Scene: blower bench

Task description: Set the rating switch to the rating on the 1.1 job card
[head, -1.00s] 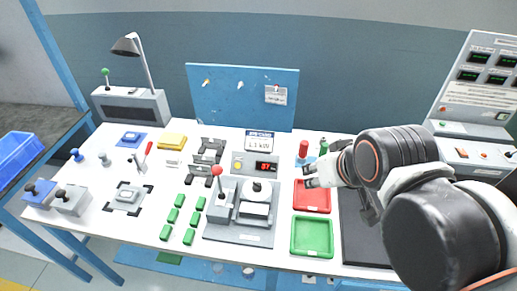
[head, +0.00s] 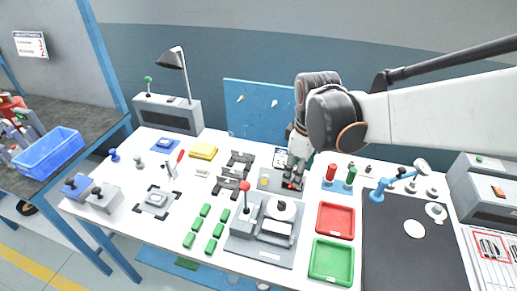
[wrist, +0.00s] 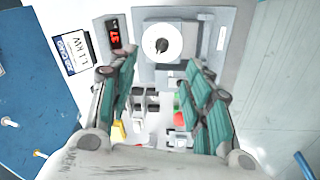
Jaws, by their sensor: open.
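The job card (wrist: 75,52) reads 1.1 kW in the wrist view; in the head view (head: 280,157) my gripper partly covers it. A round white dial with a dark knob (wrist: 162,45), which looks like the rating switch, sits on a grey fixture at the top of the wrist view. In the head view the dial (head: 284,207) is in front of my gripper. Its setting is too small to read. My gripper (head: 293,181) is open and empty, pointing down over the display box behind the dial. In the wrist view its fingers (wrist: 162,65) spread below the dial.
The display box (head: 265,180) with red digits (wrist: 116,37) is beside the card. A red-knobbed lever (head: 245,188) stands left of the dial. Red (head: 336,219) and green (head: 331,260) trays lie to the right. Several green blocks (head: 205,228) lie left of the fixture.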

